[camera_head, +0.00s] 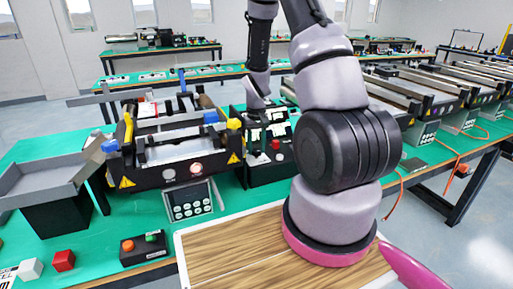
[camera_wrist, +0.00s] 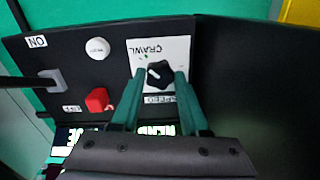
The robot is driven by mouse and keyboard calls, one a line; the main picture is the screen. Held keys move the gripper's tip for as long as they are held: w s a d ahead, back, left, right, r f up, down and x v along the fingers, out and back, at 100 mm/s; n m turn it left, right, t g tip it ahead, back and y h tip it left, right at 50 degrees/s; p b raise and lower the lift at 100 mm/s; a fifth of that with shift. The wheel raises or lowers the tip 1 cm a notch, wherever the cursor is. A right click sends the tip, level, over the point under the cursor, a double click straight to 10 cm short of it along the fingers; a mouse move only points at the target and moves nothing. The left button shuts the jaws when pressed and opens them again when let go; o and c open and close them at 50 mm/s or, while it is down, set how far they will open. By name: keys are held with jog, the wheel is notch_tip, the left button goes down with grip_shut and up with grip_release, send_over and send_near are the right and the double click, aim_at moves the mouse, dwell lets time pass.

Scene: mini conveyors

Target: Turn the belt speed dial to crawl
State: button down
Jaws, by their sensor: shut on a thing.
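The belt speed dial (camera_wrist: 159,75) is a black knob on a white plate in the wrist view. The plate reads CRAWL along its upper edge and SPEED along its lower edge, both inverted. A pale mark on the knob points toward the upper left of the picture. My gripper (camera_wrist: 158,78) has one teal finger on each side of the knob and is shut on it. In the head view my arm reaches down to the black control box (camera_head: 262,170); the dial and fingertips cannot be made out there.
Beside the dial are a white button (camera_wrist: 98,48), a red button (camera_wrist: 97,99) and a grey toggle switch (camera_wrist: 53,80) marked ON. A mini conveyor (camera_head: 180,150) stands left of the box on the green table. A keypad (camera_head: 189,201) is in front of it.

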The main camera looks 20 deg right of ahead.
aim_at(257, 150)
jog(key=shift+c, duration=2)
grip_release()
notch_tip(257, 150, up, 11)
jog(key=shift+f, duration=0.1)
